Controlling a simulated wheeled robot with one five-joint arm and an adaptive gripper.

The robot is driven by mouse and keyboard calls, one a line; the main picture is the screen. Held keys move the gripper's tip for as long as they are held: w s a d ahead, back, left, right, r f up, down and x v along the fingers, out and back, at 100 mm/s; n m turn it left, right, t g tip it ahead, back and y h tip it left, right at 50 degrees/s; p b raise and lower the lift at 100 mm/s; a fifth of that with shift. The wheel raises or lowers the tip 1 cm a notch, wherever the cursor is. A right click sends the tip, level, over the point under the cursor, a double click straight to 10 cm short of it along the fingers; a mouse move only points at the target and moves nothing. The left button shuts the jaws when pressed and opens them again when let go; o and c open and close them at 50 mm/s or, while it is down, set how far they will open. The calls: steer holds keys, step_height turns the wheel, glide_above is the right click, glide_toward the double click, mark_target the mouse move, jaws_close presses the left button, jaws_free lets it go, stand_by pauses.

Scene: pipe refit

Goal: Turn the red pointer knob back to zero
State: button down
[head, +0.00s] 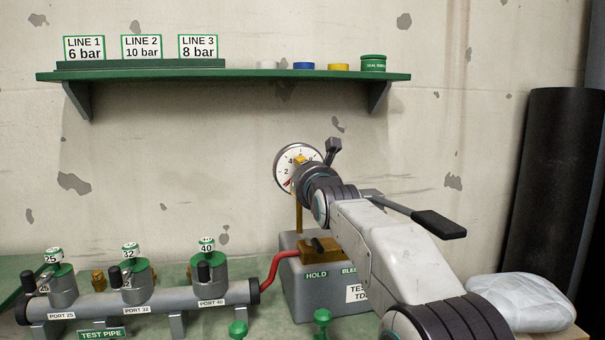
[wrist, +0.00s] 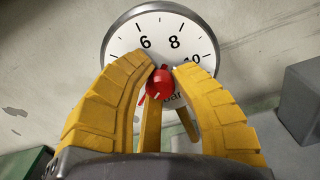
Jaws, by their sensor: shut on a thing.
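The round pressure gauge (head: 283,156) stands on a brass stem above the grey test pump (head: 300,284). In the wrist view the white gauge dial (wrist: 141,41) shows the numbers 6, 8 and 10 and part of "bar". The red pointer knob (wrist: 160,82) sits at the middle of the dial. My gripper (wrist: 161,74) has its yellow fingers closed on either side of the knob, with the tips at it. A thin red pointer shows at the lower left of the knob. The fingers hide the dial's lower sides. In the head view my gripper (head: 301,160) covers much of the gauge.
A grey test pipe (head: 170,303) with several capped ports lies at the left, joined to the pump by a red hose (head: 281,266). A green shelf (head: 240,75) hangs above. A black-gripped lever (head: 439,224) and a white bag (head: 522,301) are at the right.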

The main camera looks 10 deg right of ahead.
steer(key=shift+r, duration=0.1)
steer(key=c, duration=1)
jaws_free()
steer(key=shift+c, duration=0.2)
steer(key=shift+s, duration=0.1)
steer(key=s, duration=1.1)
steer(key=shift+s, duration=0.4)
